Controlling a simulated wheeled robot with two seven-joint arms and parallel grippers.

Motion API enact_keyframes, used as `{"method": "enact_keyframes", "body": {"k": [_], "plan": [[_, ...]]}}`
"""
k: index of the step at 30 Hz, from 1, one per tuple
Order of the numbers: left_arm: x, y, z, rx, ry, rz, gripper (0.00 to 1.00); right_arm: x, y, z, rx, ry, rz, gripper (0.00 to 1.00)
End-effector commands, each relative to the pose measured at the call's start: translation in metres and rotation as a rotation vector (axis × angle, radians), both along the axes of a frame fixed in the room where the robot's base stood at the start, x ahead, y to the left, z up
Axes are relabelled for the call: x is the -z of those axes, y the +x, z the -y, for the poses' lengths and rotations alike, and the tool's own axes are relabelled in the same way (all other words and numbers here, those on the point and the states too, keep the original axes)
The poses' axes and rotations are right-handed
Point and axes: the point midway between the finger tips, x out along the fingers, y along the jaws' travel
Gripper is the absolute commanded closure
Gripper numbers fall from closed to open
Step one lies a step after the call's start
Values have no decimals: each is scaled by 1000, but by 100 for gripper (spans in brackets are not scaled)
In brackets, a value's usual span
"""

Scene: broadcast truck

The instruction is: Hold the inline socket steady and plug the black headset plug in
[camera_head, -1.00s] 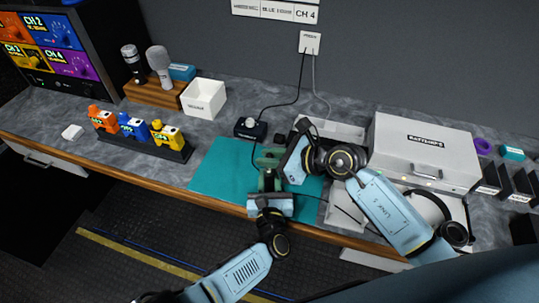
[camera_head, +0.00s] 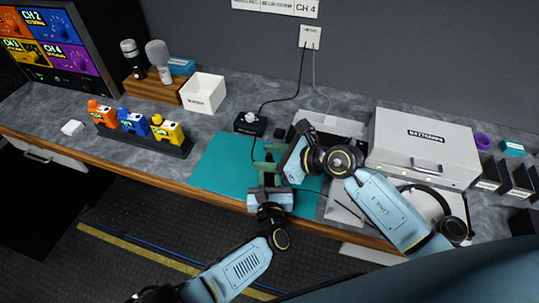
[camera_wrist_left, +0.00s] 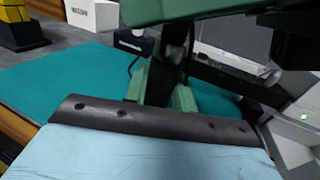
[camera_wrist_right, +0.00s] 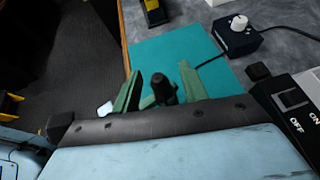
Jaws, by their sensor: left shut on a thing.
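My left gripper (camera_wrist_left: 160,90) is low over the teal mat (camera_head: 222,165), shut on a dark piece (camera_wrist_left: 177,60), which I take to be the inline socket; the fingers hide much of it. My right gripper (camera_wrist_right: 160,88) is close above it, its green fingers apart. A black round-ended piece (camera_wrist_right: 164,90) stands between those fingers; I cannot tell whether it is the headset plug or part of the socket. The two grippers nearly meet in the head view, so the joint between plug and socket is hidden. A thin cable runs right toward the headset (camera_head: 452,228).
A black box with a pale knob (camera_head: 250,122) stands behind the mat, its cable running toward the grippers. A silver case (camera_head: 424,148) is at the right. A white bin (camera_head: 204,95) and a rack of coloured packs (camera_head: 145,140) are at the left. The mat's left part is clear.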

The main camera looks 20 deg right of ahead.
Motion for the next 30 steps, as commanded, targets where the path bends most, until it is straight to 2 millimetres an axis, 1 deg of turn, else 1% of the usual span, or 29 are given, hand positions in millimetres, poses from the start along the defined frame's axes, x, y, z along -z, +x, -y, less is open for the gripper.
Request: {"method": "enact_keyframes", "body": {"k": [8, 11, 14, 21, 24, 27, 30], "plan": [[0, 0, 0, 0, 0, 0, 98, -1, -1, 1, 0, -1, 1, 57], [0, 0, 0, 0, 0, 0, 98, -3, -6, 7, 0, -2, 0, 57], [0, 0, 0, 0, 0, 0, 98, -10, -15, 18, 1, -4, 0, 57], [0, 0, 0, 0, 0, 0, 98, -32, -48, 52, 0, -5, -2, 57], [0, 0, 0, 0, 0, 0, 98, -41, -59, 63, -2, -3, -1, 57], [0, 0, 0, 0, 0, 0, 98, -46, -67, 73, 1, -2, -1, 57], [0, 0, 0, 0, 0, 0, 98, -50, -71, 78, 0, -2, 0, 57]]}}
